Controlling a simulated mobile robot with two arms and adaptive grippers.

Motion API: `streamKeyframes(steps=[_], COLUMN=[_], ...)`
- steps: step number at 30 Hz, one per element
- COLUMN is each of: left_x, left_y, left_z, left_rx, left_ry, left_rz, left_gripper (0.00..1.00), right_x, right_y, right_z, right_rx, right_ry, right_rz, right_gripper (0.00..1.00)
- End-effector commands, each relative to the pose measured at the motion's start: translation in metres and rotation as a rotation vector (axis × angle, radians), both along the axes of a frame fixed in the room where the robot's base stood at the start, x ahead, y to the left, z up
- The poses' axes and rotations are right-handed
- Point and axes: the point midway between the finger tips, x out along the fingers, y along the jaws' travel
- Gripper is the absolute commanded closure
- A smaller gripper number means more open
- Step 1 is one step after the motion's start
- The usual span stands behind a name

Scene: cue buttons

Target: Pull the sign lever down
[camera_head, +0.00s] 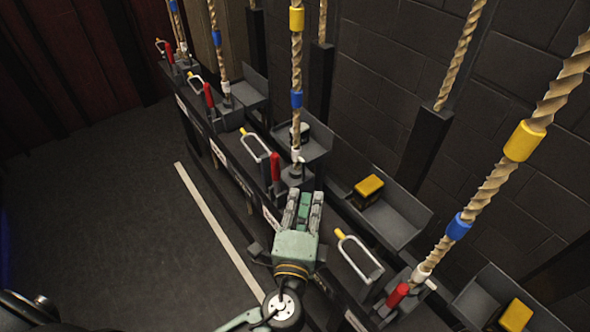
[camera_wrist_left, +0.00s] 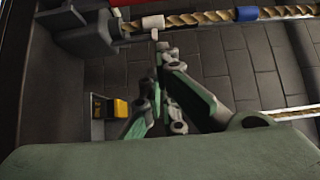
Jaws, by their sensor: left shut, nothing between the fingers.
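Several red-handled levers stand along a dark rail. One red lever (camera_head: 275,168) is just beyond my left gripper, and another red lever (camera_head: 398,296) is nearer at the lower right. Farther red levers (camera_head: 209,95) stand up the rail. I cannot tell which one is the sign lever; no label is readable. My left gripper (camera_head: 304,198) is shut and empty, above the rail, apart from the red handles. In the left wrist view its fingers (camera_wrist_left: 160,75) point toward the block wall, and a bit of red (camera_wrist_left: 125,2) shows at the top edge. My right gripper is not in view.
Twisted ropes with yellow and blue bands (camera_head: 297,90) rise from the rail. U-shaped metal handles (camera_head: 358,258) stick out in front. Trays behind hold yellow-topped boxes (camera_head: 368,188). A dark block wall (camera_head: 500,110) stands behind. The floor (camera_head: 110,215) at left is clear.

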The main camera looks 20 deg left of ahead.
Motion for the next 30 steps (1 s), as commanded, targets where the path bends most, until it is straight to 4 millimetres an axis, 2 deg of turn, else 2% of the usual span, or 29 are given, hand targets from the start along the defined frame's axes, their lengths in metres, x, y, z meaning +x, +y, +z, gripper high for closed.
streamKeyframes(steps=[8,11,14,26,30], left_x=[0.001,0.008,0.022,0.105,0.090], left_y=[0.000,0.001,0.002,0.011,0.033], left_z=[-0.001,0.000,0.002,0.002,0.001], left_rx=[0.000,0.000,0.001,0.000,0.002], left_ry=[0.002,0.002,0.000,0.002,0.005], left_rz=[0.000,0.000,0.000,0.001,0.000], left_gripper=[1.00,1.00,1.00,1.00,1.00], right_x=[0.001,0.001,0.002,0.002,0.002], right_y=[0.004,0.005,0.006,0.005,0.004], right_z=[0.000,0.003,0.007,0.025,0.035], right_rx=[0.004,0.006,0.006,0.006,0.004], right_ry=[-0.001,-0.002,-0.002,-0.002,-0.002], right_rz=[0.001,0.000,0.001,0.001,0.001], right_gripper=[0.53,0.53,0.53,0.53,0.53])
